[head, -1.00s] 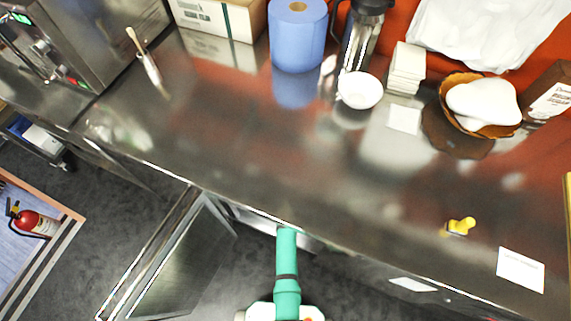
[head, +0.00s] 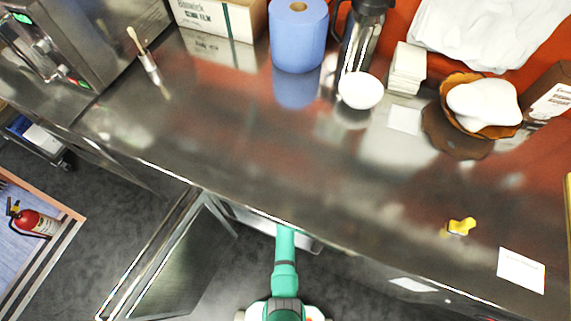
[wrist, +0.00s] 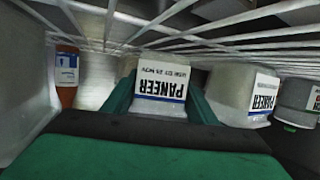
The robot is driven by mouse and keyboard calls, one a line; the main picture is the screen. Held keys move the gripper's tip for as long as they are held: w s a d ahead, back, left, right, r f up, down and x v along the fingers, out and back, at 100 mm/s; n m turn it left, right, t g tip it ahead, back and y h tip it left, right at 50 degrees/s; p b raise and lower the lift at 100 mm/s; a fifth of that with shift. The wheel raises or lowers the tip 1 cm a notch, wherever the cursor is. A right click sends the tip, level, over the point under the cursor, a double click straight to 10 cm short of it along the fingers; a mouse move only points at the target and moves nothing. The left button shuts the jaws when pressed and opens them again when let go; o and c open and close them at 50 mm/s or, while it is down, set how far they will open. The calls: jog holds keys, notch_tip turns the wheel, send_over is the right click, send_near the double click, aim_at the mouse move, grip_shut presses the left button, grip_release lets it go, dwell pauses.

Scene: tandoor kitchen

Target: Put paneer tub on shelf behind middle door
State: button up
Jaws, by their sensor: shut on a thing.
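In the wrist view, my gripper (wrist: 162,108) is shut on a paneer tub (wrist: 160,82), a pale tub with a white label that reads PANEER upside down. It is inside the cabinet, close to a white wire shelf (wrist: 200,32); I cannot tell if the tub touches the shelf. In the head view, the open cabinet door (head: 182,265) stands left of my arm. My arm reaches in under the counter edge, so the gripper and tub are hidden there.
Inside the cabinet, a second PANEER tub (wrist: 243,95) stands to the right, with a grey container (wrist: 298,103) beyond it. A bottle with a blue and white label (wrist: 67,75) is at left. The steel counter (head: 270,160) lies above the opening.

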jog(key=shift+f, duration=0.1)
jog(key=o, duration=1)
jog(key=shift+c, duration=0.2)
jog(key=v, duration=1.2)
jog(key=shift+s, duration=0.1)
jog(key=d+r+v, duration=0.1)
jog(key=v, duration=1.2)
jog(key=s+d+r, duration=0.1)
jog(key=s+r, duration=0.9)
jog(key=r, duration=0.2)
jog(key=s+r+m+h, duration=0.1)
jog(key=s+r, duration=0.9)
jog(key=r, duration=0.3)
jog(key=shift+s+d+r+t, duration=0.25)
jog(key=shift+d+r+t, duration=0.05)
jog(key=shift+d+t, duration=0.1)
